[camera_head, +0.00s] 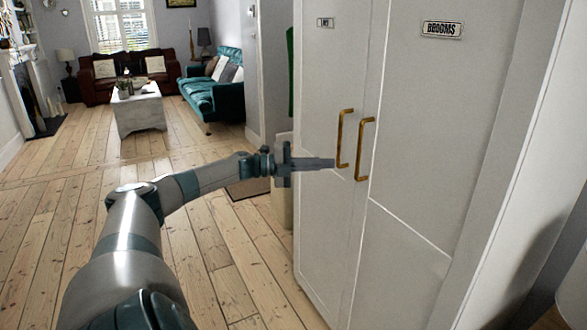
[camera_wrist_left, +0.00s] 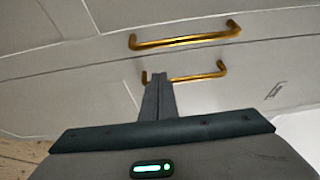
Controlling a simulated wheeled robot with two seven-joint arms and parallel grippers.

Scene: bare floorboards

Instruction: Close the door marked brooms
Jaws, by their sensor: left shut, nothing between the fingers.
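The door marked BROOMS (camera_head: 430,120) is a tall pale grey cupboard door on the right in the head view, with a dark-lettered plate (camera_head: 442,29) near its top. Its brass bar handle (camera_head: 363,149) is by its left edge. It looks nearly in line with the neighbouring door (camera_head: 330,80); I cannot tell whether a narrow gap remains. My left gripper (camera_head: 333,163) is shut and empty, its tips by the lower end of the neighbouring door's handle (camera_head: 343,138). In the left wrist view the shut fingers (camera_wrist_left: 158,98) overlap that handle (camera_wrist_left: 187,77); contact is unclear. My right gripper is out of view.
The neighbouring door bears a small plate (camera_head: 325,22), hard to read. Floorboards (camera_head: 200,240) lie open left of the cupboard. Farther back are a white coffee table (camera_head: 140,114), a teal sofa (camera_head: 208,95) and a red-brown sofa (camera_head: 122,72).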

